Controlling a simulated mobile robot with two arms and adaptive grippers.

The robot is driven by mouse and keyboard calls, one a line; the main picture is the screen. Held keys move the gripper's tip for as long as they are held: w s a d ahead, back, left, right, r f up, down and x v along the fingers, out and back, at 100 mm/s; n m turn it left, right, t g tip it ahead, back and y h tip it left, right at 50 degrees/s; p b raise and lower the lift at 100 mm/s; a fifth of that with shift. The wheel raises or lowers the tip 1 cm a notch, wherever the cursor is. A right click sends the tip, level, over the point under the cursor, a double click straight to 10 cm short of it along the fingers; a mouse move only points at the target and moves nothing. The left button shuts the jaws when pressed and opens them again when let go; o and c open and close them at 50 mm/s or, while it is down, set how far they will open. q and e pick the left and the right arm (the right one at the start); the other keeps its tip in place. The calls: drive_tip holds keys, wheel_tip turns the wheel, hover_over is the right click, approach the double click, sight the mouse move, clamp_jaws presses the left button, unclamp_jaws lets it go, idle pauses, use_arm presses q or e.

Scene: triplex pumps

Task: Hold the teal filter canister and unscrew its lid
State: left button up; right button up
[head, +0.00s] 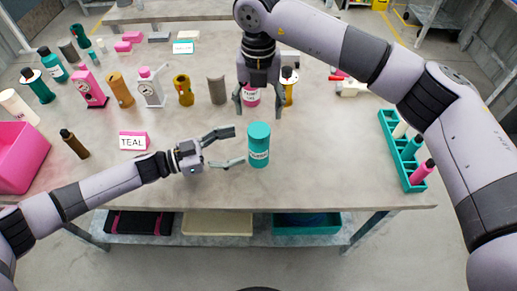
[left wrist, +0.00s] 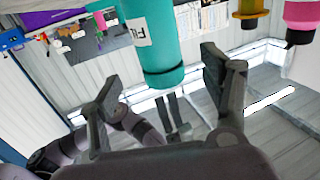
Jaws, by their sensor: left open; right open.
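The teal filter canister (head: 259,146) stands upright near the front middle of the table, with a white label and a teal lid (head: 260,129) on top. My left gripper (head: 233,148) is open and low, just left of the canister, its fingers pointing at it. In the left wrist view the canister (left wrist: 152,40) shows between the two open fingers (left wrist: 160,85), apart from both.
Several bottles, gauges and cylinders line the back left, including a grey half-cylinder (head: 217,90). A teal rack (head: 403,150) stands at right and a pink bin (head: 24,155) at left. The table front is clear.

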sight(249, 140)
use_arm(q)
drive_tip(key=x, duration=0.7)
drive_tip(key=shift+d+r, duration=0.15)
drive_tip(key=shift+r, duration=0.05)
drive_tip(key=shift+c, duration=0.2)
clamp_jaws()
idle(0.5)
